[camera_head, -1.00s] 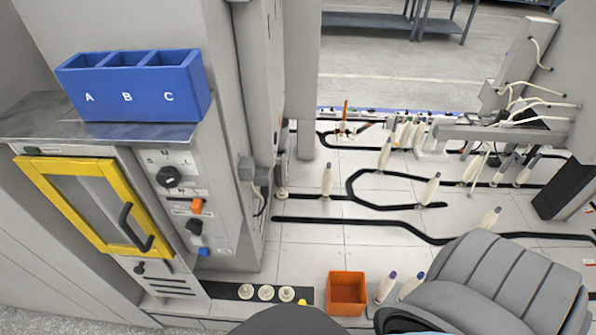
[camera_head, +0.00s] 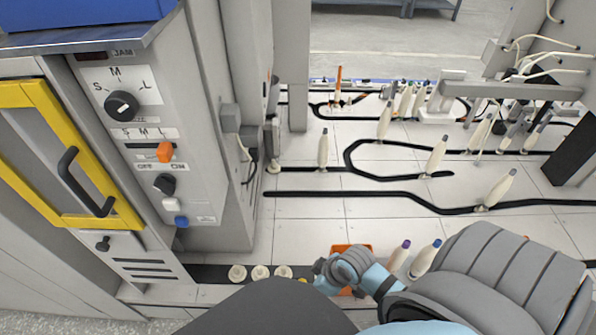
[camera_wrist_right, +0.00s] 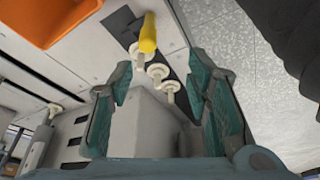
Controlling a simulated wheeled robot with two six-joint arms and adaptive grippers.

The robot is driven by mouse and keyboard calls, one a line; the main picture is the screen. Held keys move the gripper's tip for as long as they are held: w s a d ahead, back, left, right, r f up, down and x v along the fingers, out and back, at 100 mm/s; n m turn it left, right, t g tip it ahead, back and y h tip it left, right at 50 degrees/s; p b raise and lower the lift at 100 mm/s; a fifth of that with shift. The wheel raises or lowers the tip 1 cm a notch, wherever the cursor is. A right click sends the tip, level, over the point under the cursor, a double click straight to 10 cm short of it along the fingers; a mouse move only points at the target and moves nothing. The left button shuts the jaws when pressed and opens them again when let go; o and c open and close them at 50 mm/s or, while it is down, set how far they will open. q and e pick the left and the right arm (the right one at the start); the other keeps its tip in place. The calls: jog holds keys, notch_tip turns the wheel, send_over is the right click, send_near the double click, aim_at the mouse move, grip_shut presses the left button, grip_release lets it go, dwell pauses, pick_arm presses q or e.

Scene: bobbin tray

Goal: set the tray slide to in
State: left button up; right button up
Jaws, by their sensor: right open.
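A dark strip (camera_head: 210,273) at the cabinet's foot holds three cream pegs (camera_head: 260,272) in a row, with a small yellow knob (camera_head: 302,281) at its right end. This looks like the tray slide; I see no in or out marking on it. My right gripper (camera_wrist_right: 155,66) is open and empty, apart from the knob. In the head view my right wrist covers part of the orange bin. My left gripper is out of view.
The orange bin (camera_head: 352,249) stands right of the strip, also at the top left of the wrist view (camera_wrist_right: 55,18). Bobbins (camera_head: 424,258) stand right of it. The cabinet has a yellow-framed door (camera_head: 128,213), dial (camera_head: 122,106) and orange slider (camera_head: 165,152).

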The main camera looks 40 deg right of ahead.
jog(key=w+d+f, duration=0.2)
jog(key=b, duration=0.3)
send_over(303, 283)
jog(key=s, duration=0.2)
jog(key=shift+y, duration=0.3)
jog(key=f, duration=0.2)
jog(key=d+f, duration=0.1)
jog(key=f, duration=0.1)
jog(key=b+x, duration=0.1)
jog(key=x, duration=0.1)
jog(key=shift+w+a+f+b, duration=0.15)
jog(key=shift+f+b, duration=0.15)
jog(key=b+x, duration=0.4)
jog(key=x, duration=0.3)
jog(key=shift+w, duration=0.2)
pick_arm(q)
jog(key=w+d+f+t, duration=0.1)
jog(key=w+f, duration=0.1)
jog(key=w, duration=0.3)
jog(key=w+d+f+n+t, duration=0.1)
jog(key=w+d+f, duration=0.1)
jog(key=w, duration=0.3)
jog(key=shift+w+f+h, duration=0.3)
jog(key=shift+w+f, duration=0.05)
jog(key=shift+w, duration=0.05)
pick_arm(e)
jog(key=shift+c, duration=0.5)
grip_shut()
